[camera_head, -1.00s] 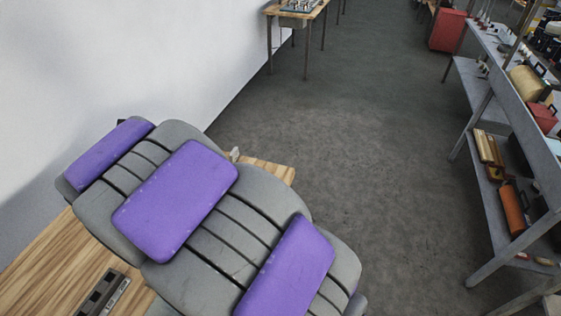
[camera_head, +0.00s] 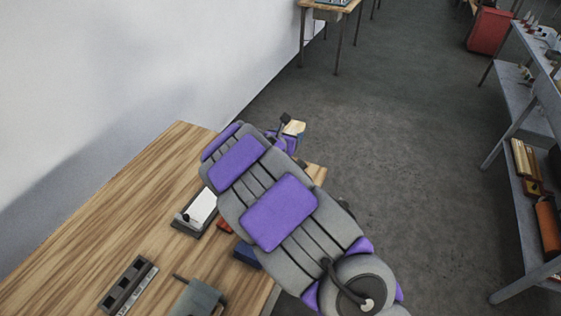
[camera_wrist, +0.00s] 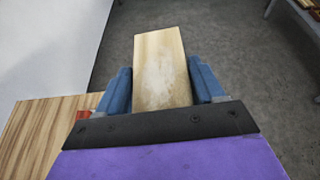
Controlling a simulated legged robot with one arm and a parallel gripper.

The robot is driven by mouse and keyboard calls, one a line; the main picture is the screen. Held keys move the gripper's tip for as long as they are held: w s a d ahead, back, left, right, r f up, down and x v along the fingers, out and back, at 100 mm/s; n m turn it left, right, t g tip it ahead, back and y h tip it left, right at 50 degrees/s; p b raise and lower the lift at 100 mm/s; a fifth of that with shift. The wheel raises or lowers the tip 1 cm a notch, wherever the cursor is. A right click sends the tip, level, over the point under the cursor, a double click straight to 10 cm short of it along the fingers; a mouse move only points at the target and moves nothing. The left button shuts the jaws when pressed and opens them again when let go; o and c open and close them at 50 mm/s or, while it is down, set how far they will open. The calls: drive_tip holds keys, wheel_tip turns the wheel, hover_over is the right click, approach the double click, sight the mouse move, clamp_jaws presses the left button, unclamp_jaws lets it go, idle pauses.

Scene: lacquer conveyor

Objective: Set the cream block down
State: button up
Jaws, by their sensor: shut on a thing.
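My gripper (camera_wrist: 162,90) is shut on the cream block (camera_wrist: 160,60), which sits between its two blue fingers in the wrist view. The block is pale wood-coloured and points away from the wrist. In the head view the cream block (camera_head: 294,128) shows as a small pale piece at the far end of my arm, near the far right corner of the wooden table. My gripper (camera_head: 289,136) is partly hidden there by the arm. In the wrist view the floor lies behind the block, past the table's edge.
The wooden table (camera_head: 130,205) has bare room at its far left. A white-topped device (camera_head: 201,207), a dark slotted holder (camera_head: 128,286), a grey device (camera_head: 197,299) and a blue item (camera_head: 246,254) lie nearer. A grey shelf (camera_head: 510,130) stands right, across open floor.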

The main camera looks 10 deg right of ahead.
drive_tip(key=shift+m+h, duration=0.3)
drive_tip(key=shift+h, duration=0.1)
drive_tip(key=shift+s+a+f+b, duration=0.1)
drive_tip(key=shift+a+f+b, duration=0.45)
drive_tip(key=shift+f, duration=2.5)
drive_tip(key=shift+a+f+b, duration=0.45)
drive_tip(key=shift+a+f, duration=0.1)
drive_tip(key=shift+f, duration=2.55)
drive_tip(key=shift+s+a+f+b, duration=0.1)
drive_tip(key=shift+a+f+b, duration=0.45)
drive_tip(key=shift+f, duration=2.5)
drive_tip(key=shift+f+b, duration=0.3)
drive_tip(key=shift+f, duration=0.35)
drive_tip(key=o, duration=1.3)
drive_tip(key=shift+f, duration=0.1)
drive_tip(key=shift+s, duration=0.1)
